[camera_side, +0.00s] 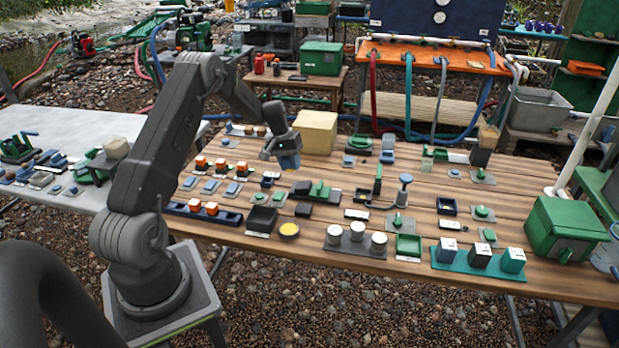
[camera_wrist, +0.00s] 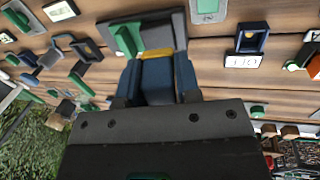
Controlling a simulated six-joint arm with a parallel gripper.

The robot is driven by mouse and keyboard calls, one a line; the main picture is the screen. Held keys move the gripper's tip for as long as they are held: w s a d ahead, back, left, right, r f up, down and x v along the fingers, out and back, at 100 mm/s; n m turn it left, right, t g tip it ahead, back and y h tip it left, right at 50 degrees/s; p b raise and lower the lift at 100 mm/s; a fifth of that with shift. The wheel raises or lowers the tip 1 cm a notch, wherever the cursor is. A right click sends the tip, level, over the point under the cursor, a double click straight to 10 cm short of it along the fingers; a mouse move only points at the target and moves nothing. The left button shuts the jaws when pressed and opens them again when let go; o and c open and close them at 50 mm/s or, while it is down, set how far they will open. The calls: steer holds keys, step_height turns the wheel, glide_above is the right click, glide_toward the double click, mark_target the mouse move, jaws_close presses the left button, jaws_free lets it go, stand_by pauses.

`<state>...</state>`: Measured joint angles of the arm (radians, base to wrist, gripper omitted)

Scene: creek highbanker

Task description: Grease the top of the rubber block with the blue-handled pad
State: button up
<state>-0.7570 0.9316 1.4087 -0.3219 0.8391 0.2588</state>
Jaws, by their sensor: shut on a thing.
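My gripper (camera_side: 287,153) hangs above the left-middle of the wooden table, fingers pointing down. In the wrist view my gripper (camera_wrist: 157,78) is shut on the blue-handled pad (camera_wrist: 157,83), a dark blue handle with a yellow strip at its far end. The pad (camera_side: 289,162) shows in the side view as a small blue shape under the gripper, apart from the table. Beyond it in the wrist view lies a dark grey base with a green piece (camera_wrist: 126,39). A low black block (camera_side: 302,211) on the table may be the rubber block; I cannot tell for sure.
A yellow-filled round dish (camera_side: 289,230) sits near the table's front edge. A cream block (camera_side: 316,131) stands behind my gripper. Orange-topped parts (camera_side: 200,163) are on the left, and grey cylinders (camera_side: 357,231) stand at the front. Small parts crowd the tabletop.

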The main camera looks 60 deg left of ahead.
steer(key=a, duration=0.3)
glide_above(293, 188)
steer(key=s+a, duration=0.1)
steer(key=shift+n, duration=0.4)
steer(key=shift+f, duration=3.15)
steer(key=shift+x, duration=1)
